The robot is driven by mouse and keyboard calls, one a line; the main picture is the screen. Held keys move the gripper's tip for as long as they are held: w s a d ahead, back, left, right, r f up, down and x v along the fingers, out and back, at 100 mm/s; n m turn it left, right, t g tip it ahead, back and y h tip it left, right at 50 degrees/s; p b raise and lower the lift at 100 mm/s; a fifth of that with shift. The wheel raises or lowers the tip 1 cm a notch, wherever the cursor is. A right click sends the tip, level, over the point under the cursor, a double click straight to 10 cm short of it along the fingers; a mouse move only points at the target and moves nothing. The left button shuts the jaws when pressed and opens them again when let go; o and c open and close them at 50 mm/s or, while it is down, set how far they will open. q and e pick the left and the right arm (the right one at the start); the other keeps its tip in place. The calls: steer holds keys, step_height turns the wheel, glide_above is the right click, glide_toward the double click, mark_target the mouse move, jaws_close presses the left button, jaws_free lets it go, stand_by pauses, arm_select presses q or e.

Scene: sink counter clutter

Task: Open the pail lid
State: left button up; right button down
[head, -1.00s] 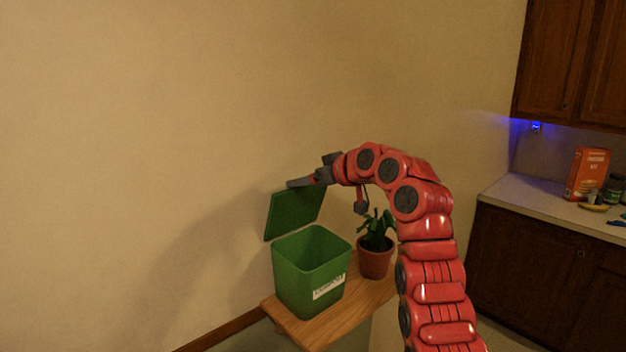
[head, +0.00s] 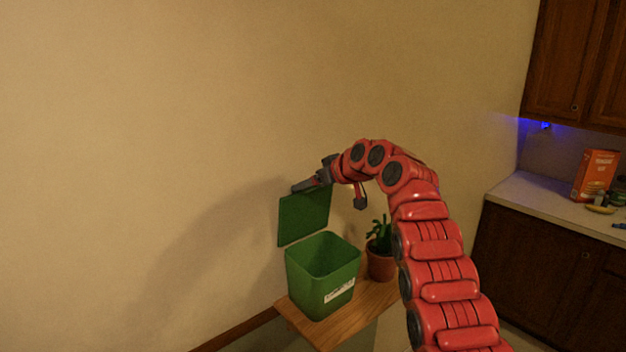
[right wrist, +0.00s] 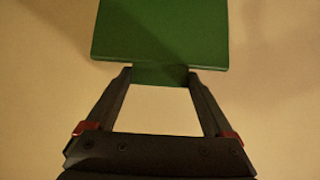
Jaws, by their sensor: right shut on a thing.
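The green pail (head: 322,285) stands on a wooden shelf with its top open. Its green lid (head: 304,217) stands up nearly vertical at the pail's back left edge, close to the wall. My right gripper (head: 302,187) is at the lid's upper edge. In the right wrist view the fingers (right wrist: 160,75) are closed on the small tab of the lid (right wrist: 161,30), one on each side. The pail's inside is visible only in part, and I see nothing in it. My left gripper is not in view.
A potted plant (head: 381,262) stands right of the pail on the wooden shelf (head: 352,322), partly behind my right arm. The wall (head: 140,150) is close behind the lid. A counter (head: 540,200) with an orange box (head: 594,174) is at the far right.

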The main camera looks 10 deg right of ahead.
steer(key=shift+w+r, duration=0.1)
steer(key=shift+r, duration=0.05)
stand_by(0.4)
jaws_free()
steer(key=b+v, duration=0.6)
steer(key=v, duration=1.1)
steer(key=shift+r, duration=0.1)
